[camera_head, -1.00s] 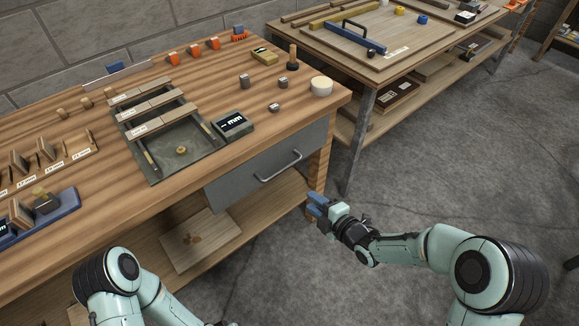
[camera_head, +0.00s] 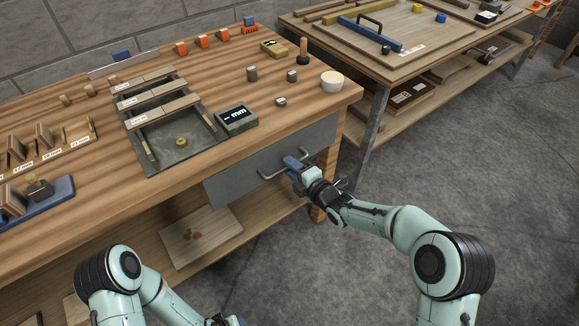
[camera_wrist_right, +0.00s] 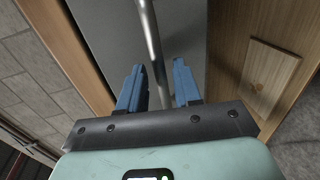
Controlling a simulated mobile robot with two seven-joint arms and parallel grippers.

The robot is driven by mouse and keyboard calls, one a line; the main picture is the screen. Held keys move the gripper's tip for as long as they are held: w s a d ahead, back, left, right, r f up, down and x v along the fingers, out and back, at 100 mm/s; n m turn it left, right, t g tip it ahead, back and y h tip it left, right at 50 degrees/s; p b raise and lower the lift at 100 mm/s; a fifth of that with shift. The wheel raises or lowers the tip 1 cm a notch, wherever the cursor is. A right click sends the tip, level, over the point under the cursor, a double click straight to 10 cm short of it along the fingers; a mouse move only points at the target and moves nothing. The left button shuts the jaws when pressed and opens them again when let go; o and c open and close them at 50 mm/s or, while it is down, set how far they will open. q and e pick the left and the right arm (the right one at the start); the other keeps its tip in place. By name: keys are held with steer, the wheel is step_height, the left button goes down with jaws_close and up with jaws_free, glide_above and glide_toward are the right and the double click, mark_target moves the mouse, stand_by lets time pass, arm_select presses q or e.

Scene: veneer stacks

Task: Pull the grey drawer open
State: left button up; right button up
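The grey drawer (camera_head: 232,183) sits under the bench top, its front close beneath the top's edge, and it looks closed. Its metal bar handle (camera_head: 270,176) stands out from the front. My right gripper (camera_head: 291,162) is at the right part of the handle. In the right wrist view, the handle bar (camera_wrist_right: 151,40) runs between the two blue fingers of my right gripper (camera_wrist_right: 158,85), with a gap visible beside the bar, so the gripper is open around it. My left gripper (camera_head: 236,321) barely shows at the bottom edge; its fingers are mostly cut off.
The wooden bench top (camera_head: 100,215) carries a grey tray (camera_head: 184,160), a display box (camera_head: 237,118), a white round piece (camera_head: 332,81) and several small blocks. A lower shelf (camera_head: 255,220) lies beneath the drawer. Open floor (camera_head: 480,160) is at the right.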

arm_select(q)
steer(key=shift+w+a+f, duration=0.1)
steer(key=shift+w, duration=0.1)
arm_select(e)
steer(key=shift+x, duration=0.8)
jaws_close()
